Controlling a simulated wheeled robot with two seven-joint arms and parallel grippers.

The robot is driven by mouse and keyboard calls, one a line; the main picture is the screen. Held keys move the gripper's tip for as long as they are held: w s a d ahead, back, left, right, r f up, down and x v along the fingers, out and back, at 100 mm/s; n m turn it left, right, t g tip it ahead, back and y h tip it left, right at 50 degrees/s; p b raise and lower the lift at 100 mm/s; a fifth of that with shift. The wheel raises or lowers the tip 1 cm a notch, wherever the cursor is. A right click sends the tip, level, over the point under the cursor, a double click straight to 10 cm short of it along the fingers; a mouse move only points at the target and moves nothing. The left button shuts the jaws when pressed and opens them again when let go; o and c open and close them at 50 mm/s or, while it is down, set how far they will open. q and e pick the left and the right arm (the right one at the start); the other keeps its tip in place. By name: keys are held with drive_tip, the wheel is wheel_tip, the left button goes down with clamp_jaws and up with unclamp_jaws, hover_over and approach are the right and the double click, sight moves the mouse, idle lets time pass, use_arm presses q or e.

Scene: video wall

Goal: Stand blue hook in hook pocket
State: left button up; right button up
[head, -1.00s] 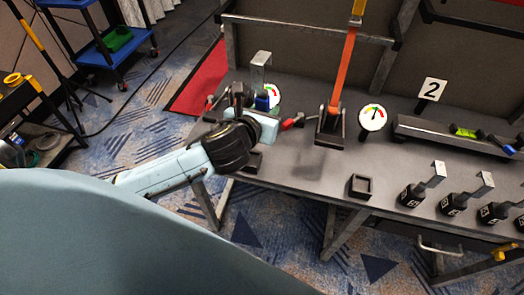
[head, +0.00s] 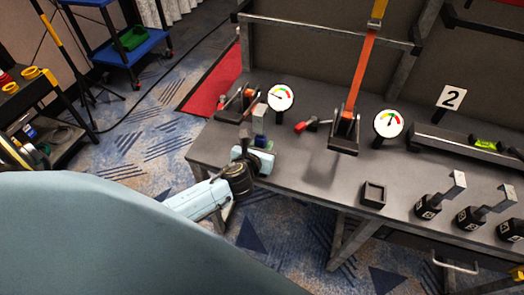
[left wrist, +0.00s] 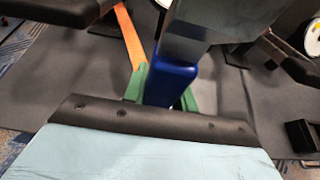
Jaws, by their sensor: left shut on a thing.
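The blue hook has a blue block handle (head: 263,143) and a grey metal hook (head: 259,119) above it. It stands roughly upright over the left end of the table. My left gripper (head: 259,154) is shut on its blue part. In the left wrist view the blue handle (left wrist: 172,80) sits between green fingertips (left wrist: 162,90); the grey metal above it is cut by the frame top. A small dark square open box (head: 374,196), apparently the hook pocket, lies empty near the table's front edge, right of the gripper. My right gripper is not in view.
Black-based hooks (head: 428,207) with labels stand in a row at the right. The grey tabletop (head: 300,180) between gripper and box is clear.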

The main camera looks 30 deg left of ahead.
use_arm(q)
drive_tip(key=shift+f, duration=0.85)
drive_tip(key=shift+f, duration=0.1)
drive_tip(key=shift+f+b, duration=0.15)
drive_tip(key=shift+b, duration=0.15)
drive_tip(key=o, duration=0.9)
drive_tip(key=shift+r, duration=0.2)
drive_tip(key=shift+s+d+r, duration=0.1)
drive_tip(key=shift+s+r, duration=0.05)
drive_tip(key=shift+s, duration=0.15)
drive_tip(key=p+v, duration=0.2)
drive_tip(key=v, duration=0.9)
drive_tip(key=shift+s, duration=0.2)
